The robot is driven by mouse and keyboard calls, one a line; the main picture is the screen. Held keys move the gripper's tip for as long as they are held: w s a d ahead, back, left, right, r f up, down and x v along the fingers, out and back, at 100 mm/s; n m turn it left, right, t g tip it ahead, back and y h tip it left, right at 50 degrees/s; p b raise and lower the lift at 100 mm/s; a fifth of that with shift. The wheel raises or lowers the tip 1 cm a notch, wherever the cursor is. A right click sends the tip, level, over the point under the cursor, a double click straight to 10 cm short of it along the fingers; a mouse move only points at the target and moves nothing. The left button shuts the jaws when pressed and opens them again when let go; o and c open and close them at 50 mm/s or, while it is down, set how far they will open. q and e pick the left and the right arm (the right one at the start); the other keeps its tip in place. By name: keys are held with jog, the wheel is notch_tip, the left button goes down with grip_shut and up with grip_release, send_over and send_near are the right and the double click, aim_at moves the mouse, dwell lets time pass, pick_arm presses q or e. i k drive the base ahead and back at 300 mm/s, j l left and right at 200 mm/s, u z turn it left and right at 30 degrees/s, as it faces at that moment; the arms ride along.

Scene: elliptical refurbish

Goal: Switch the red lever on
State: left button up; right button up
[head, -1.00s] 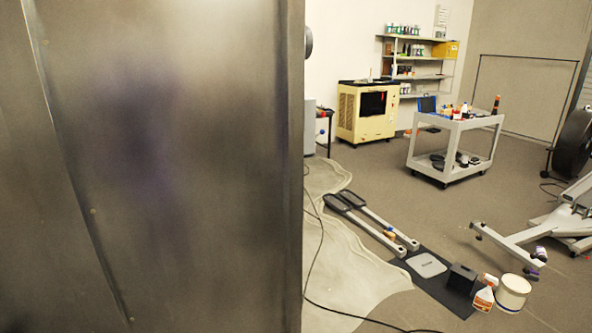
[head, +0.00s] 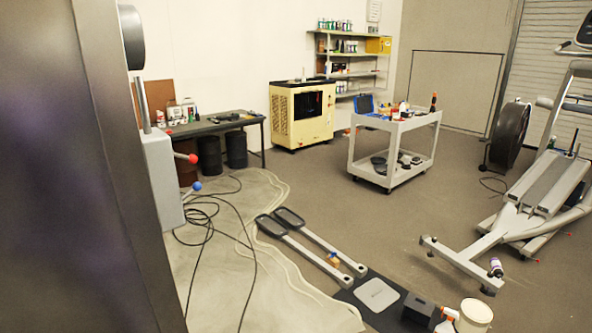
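A grey box (head: 160,178) stands behind the edge of a large metal panel at the left. A lever with a red ball knob (head: 193,158) sticks out from its right side. A second lever with a blue ball knob (head: 196,186) sticks out lower down. I cannot tell from here which position the red lever is in. Neither of my grippers shows in the head view.
The large metal panel (head: 70,190) blocks the left side. Black cables (head: 215,222) lie on a pale floor sheet (head: 265,285). Elliptical parts, a spray bottle and a white bucket (head: 475,317) lie front right. A cart (head: 392,148) stands mid-room; the floor around it is clear.

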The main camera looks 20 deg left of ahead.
aim_at(194, 158)
jog(key=i+u, duration=0.1)
jog(key=i, duration=0.7)
jog(key=i+l+u, duration=0.1)
jog(key=i, duration=0.7)
jog(key=i+u, duration=0.7)
jog(key=i, duration=0.15)
jog(key=i+l+u, duration=0.2)
jog(key=i+u, duration=0.15)
jog(key=i+j+u, duration=0.1)
jog(key=i+u, duration=0.65)
jog(key=i, duration=0.15)
jog(key=i+l+u, duration=0.35)
jog(key=i+u, duration=0.5)
jog(key=i+l+u, duration=0.35)
jog(key=i+u, duration=0.15)
jog(key=i, duration=0.15)
jog(key=u, duration=3.5)
